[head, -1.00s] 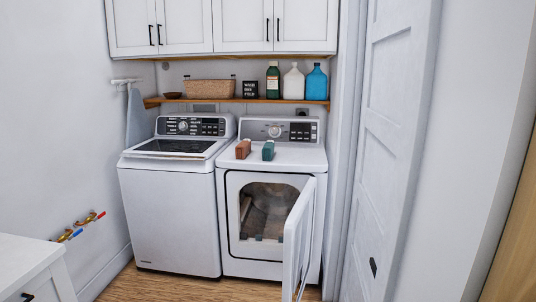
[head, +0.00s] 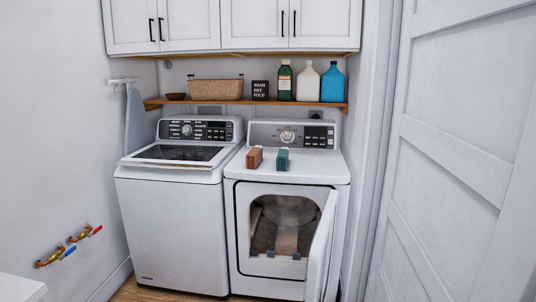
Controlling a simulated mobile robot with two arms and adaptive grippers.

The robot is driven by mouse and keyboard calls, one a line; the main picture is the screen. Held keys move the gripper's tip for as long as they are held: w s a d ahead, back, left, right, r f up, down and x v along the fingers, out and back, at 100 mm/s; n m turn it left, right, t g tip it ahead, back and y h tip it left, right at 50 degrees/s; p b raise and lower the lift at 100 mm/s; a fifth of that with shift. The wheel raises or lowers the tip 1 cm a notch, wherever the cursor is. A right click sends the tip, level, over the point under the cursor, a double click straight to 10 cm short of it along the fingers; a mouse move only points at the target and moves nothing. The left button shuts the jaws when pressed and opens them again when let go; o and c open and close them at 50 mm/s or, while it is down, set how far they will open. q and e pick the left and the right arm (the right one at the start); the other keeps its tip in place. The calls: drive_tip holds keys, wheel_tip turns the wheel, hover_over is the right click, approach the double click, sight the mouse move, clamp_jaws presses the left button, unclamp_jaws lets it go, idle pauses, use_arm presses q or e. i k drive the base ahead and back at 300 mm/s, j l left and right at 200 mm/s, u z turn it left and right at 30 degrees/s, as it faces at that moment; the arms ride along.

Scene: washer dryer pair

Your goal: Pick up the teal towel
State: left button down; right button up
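The teal towel (head: 282,160) is a small folded block on top of the dryer (head: 330,172). It sits just right of a similar brown-orange folded towel (head: 254,158), with a narrow gap between them. Neither of my grippers shows in the head view, so I cannot see whether they are open or shut.
The dryer door (head: 320,250) stands open toward me at the right. The washer (head: 170,220) is on the left. A shelf (head: 220,101) with bottles and a basket (head: 216,90) hangs above. A white panelled door (head: 455,150) fills the right side.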

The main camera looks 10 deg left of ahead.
sight(283, 159)
drive_tip(key=i+j, duration=0.3)
drive_tip(key=i, duration=0.2)
drive_tip(key=i+j+u, duration=0.15)
drive_tip(key=i+j, duration=0.15)
drive_tip(key=i, duration=0.15)
drive_tip(key=i+j, duration=0.25)
drive_tip(key=i, duration=0.25)
drive_tip(key=i+j+u, duration=0.1)
drive_tip(key=i+j, duration=0.15)
drive_tip(key=i, duration=0.25)
